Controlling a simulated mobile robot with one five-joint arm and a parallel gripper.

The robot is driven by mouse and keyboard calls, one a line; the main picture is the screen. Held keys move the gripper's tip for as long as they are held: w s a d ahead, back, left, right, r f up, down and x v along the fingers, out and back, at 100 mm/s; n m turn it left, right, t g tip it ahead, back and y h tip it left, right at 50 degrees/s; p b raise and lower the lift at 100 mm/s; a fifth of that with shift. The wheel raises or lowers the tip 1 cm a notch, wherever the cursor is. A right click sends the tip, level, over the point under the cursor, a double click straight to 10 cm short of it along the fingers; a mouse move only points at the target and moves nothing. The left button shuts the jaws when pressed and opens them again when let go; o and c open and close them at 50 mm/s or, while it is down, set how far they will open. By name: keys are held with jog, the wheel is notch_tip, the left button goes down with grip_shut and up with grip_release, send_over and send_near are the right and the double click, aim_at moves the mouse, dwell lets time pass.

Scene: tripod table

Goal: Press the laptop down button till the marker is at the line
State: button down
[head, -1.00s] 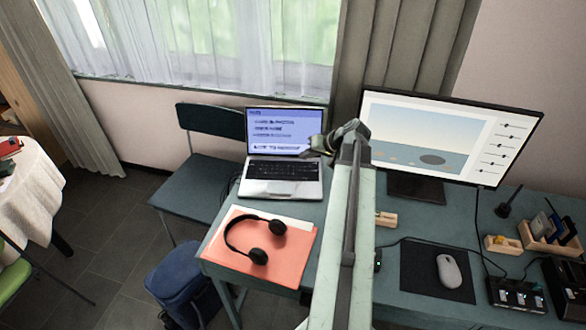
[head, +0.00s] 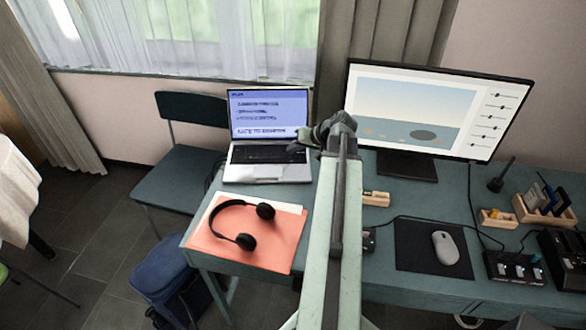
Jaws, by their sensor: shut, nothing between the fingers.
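The laptop (head: 268,172) stands open at the back left of the table (head: 440,290). Its screen (head: 268,114) is lit with lines of dark text on pale blue; the text is too blurred to read. The keyboard is dark, and I cannot make out a down button, a marker or a line. My gripper (head: 300,141) is shut and empty, at the laptop's right side, overlapping the screen's lower right edge in the picture. I cannot tell whether it touches the laptop. My arm hides part of the table to the right of it.
A monitor (head: 410,110) stands right of my arm. Black headphones (head: 247,240) lie on an orange folder (head: 225,238) in front of the laptop. A mouse (head: 445,247) rests on a dark pad (head: 415,258). A chair (head: 180,175) stands left.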

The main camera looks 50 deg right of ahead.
aim_at(292, 161)
notch_tip(292, 161, down, 3)
jog(key=shift+r+b, duration=0.1)
jog(key=shift+b, duration=0.75)
jog(key=shift+w, duration=0.1)
dwell(1.1)
jog(key=shift+f+b, duration=0.3)
jog(key=shift+f, duration=0.05)
jog(key=shift+f+b, duration=0.3)
dwell(0.5)
jog(key=shift+r+p, duration=0.7)
jog(key=shift+r, duration=0.15)
